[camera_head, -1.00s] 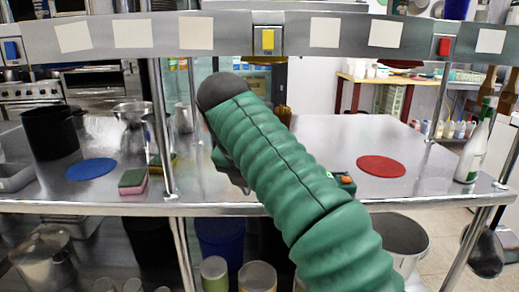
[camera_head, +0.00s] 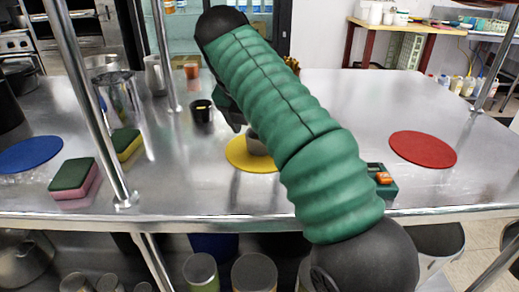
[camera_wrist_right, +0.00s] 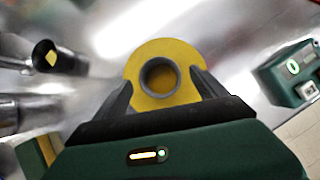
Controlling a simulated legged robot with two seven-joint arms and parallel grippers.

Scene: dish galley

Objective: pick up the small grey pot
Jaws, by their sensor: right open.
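The small grey pot (camera_head: 258,146) stands on a round yellow mat (camera_head: 240,155) on the steel counter, partly hidden behind my right arm in the head view. In the right wrist view the pot (camera_wrist_right: 160,76) shows from above as a round grey rim on the yellow mat (camera_wrist_right: 165,48). My right gripper (camera_wrist_right: 161,82) is open, with one dark finger on each side of the pot in that view; I cannot tell whether they touch it. In the head view the right gripper (camera_head: 233,117) is mostly hidden by my green arm. My left gripper is not in view.
A black cup (camera_head: 202,111) stands left of the gripper. A green box (camera_head: 380,182) and a red mat (camera_head: 422,149) lie to the right. Sponges (camera_head: 74,178), a blue mat (camera_head: 30,154), a metal pitcher (camera_head: 118,95) and a shelf post (camera_head: 92,105) are at left.

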